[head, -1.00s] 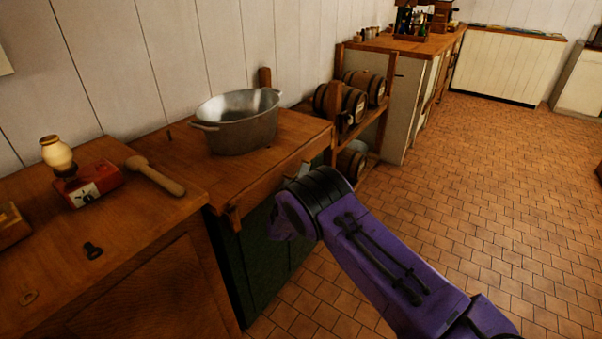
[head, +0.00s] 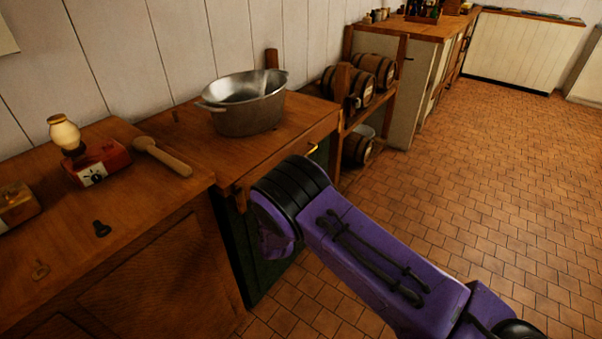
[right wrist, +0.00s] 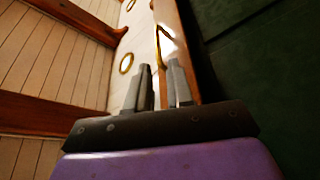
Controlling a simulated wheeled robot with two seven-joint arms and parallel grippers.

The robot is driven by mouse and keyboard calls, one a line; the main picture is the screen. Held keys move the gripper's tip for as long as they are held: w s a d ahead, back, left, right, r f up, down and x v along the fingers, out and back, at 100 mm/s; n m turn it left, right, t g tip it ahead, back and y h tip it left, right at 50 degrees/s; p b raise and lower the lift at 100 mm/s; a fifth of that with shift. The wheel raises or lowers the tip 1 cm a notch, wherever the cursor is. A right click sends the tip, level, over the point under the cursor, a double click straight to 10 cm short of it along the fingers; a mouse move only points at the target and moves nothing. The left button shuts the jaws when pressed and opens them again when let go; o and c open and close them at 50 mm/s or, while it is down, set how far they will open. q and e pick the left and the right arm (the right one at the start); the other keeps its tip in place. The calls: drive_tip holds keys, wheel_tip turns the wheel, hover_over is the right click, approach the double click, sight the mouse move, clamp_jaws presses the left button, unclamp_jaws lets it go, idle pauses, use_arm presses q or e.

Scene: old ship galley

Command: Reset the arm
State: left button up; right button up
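My right arm (head: 380,255), purple with black joint rings, reaches in from the lower right in the head view. Its wrist is bent down in front of the wooden counter's edge, and its gripper is hidden there. In the right wrist view my right gripper (right wrist: 160,75) shows two grey fingers standing a little apart with nothing between them. Beyond the fingertips are a wooden edge and a brass handle (right wrist: 161,47). I cannot tell whether the fingers touch the wood. My left gripper is in neither view.
The counter (head: 190,222) holds a metal pot (head: 248,117), a wooden pestle-like tool (head: 163,157) and a red scale (head: 98,165). Barrels (head: 347,86) sit on a rack behind. A dark green front (right wrist: 265,75) is close to the right gripper. The tiled floor (head: 480,170) is open at right.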

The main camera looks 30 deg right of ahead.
idle(0.5)
drive_tip(key=s+f+m+g+y+p, duration=0.3)
drive_tip(key=s+f+m+y, duration=0.45)
drive_tip(key=s+f, duration=0.7)
drive_tip(key=s+a+f+g+y+p, duration=0.1)
drive_tip(key=s+a+g+y+p, duration=0.1)
drive_tip(key=s, duration=1)
drive_tip(key=s+a+f+m+g+y+p, duration=0.1)
drive_tip(key=s+g, duration=0.4)
drive_tip(key=s, duration=0.8)
drive_tip(key=shift+s+a+y+p, duration=0.25)
drive_tip(key=shift+a+y+p, duration=0.3)
drive_tip(key=shift+y, duration=0.2)
